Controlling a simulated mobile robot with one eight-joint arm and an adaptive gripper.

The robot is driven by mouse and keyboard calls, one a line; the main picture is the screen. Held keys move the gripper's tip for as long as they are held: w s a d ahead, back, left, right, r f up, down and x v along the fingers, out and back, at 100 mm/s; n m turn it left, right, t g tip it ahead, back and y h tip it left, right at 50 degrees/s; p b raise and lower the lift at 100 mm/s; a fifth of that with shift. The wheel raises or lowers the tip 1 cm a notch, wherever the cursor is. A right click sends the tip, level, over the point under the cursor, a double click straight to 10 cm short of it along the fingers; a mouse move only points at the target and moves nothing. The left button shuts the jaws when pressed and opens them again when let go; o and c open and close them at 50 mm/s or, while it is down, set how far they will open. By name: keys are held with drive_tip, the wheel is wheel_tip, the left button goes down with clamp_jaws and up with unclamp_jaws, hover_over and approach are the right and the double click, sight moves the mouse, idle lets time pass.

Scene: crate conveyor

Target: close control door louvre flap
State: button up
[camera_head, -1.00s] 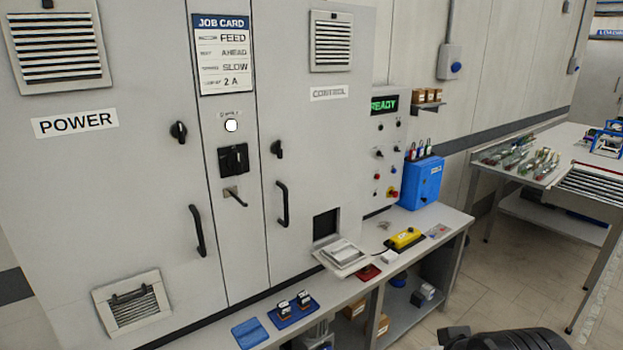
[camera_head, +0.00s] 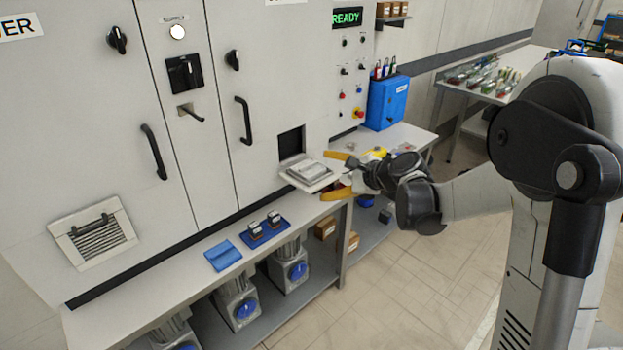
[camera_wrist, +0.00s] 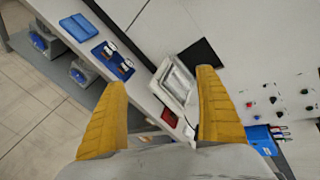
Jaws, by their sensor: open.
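The control door's louvre flap (camera_head: 312,172) is hinged down and sticks out over the bench below a dark square opening (camera_head: 291,143) in the cabinet. The flap also shows in the wrist view (camera_wrist: 172,84), between and beyond the fingers, beside the dark opening (camera_wrist: 200,58). My gripper (camera_head: 339,174) is open, with yellow fingers, just right of the flap in the head view. In the wrist view its fingers (camera_wrist: 163,107) are spread wide with nothing held. I cannot tell whether a finger touches the flap.
A blue tray with small parts (camera_head: 264,230) and a blue cloth-like item (camera_head: 223,255) lie on the bench to the left. A blue box (camera_head: 387,101) stands behind my gripper. A red item (camera_wrist: 169,117) lies near the flap. Door handles (camera_head: 243,120) protrude from the cabinet.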

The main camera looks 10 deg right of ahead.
drive_tip(key=w+d+f+m+t+y+b, duration=0.1)
drive_tip(key=w+d+f+m+t, duration=0.1)
drive_tip(key=w+d+f+m, duration=0.3)
drive_tip(key=w+f+m+t+y+b, duration=0.1)
drive_tip(key=f+m, duration=0.2)
drive_tip(key=f, duration=0.4)
drive_tip(key=w+d+f+m+t+y+b, duration=0.1)
drive_tip(key=w+d+f+m+t, duration=0.2)
drive_tip(key=f, duration=0.4)
drive_tip(key=shift+m+g, duration=0.5)
drive_tip(key=shift+m, duration=0.1)
drive_tip(key=shift+b+x, duration=1.6)
drive_tip(key=shift+x, duration=3.95)
drive_tip(key=shift+s+a+r, duration=0.15)
drive_tip(key=shift+s+a, duration=0.05)
drive_tip(key=c, duration=1.2)
